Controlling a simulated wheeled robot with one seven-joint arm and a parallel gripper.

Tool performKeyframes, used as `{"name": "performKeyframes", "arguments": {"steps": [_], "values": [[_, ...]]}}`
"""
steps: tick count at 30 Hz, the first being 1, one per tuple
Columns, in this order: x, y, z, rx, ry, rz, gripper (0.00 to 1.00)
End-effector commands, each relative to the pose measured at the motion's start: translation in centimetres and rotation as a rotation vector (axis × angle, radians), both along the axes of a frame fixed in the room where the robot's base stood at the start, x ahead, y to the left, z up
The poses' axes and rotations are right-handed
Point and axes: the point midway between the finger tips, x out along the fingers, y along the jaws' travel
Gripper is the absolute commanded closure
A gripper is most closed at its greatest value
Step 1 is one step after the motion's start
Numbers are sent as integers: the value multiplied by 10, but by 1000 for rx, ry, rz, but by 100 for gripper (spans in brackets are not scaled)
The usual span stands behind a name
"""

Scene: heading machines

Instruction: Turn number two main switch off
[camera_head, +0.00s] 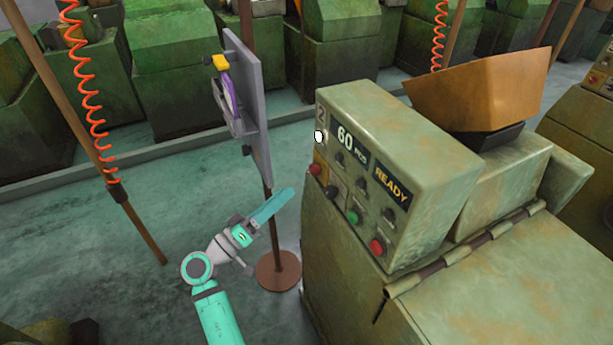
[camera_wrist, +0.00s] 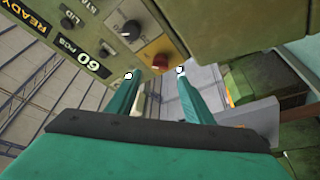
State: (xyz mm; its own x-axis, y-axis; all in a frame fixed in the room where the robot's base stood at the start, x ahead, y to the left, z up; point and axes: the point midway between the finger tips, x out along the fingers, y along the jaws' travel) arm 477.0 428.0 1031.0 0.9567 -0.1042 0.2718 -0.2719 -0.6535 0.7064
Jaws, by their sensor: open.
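The number two machine's control panel (camera_head: 350,180) carries a "2" plate (camera_head: 321,121) at its upper left. A red knob on a yellow base (camera_head: 316,169) sits at the panel's left edge; it looks like the main switch, but no label on it is readable. It also shows in the wrist view, where the red knob (camera_wrist: 160,62) appears between and beyond my fingertips. My gripper (camera_head: 286,194) is open and empty, left of the panel and lower than the knob, apart from it. In the wrist view my gripper (camera_wrist: 154,77) has its two teal fingers spread.
A black knob (camera_head: 331,191), a green button (camera_head: 353,216) and another red button (camera_head: 377,246) are on the same panel. A grey board (camera_head: 250,100) on a pole with a round base (camera_head: 278,270) stands just behind my gripper. Open floor lies to the left.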

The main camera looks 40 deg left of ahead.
Motion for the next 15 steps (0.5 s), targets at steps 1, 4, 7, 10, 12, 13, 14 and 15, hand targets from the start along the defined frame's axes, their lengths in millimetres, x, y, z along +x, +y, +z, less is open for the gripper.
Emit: {"name": "performKeyframes", "arguments": {"steps": [1, 4, 7, 10, 12, 13, 14, 15], "values": [[9, -2, 3, 1, 0, -1, 53], [26, -3, 8, 2, 0, 0, 53], [44, -5, 12, 0, 1, -1, 53], [59, -7, 17, 1, 1, 0, 53], [68, -8, 19, 0, 1, 0, 53], [71, -8, 20, 0, 1, 0, 53], [73, -8, 20, 0, 1, 0, 53], [77, -8, 21, 0, 1, 1, 53]]}}
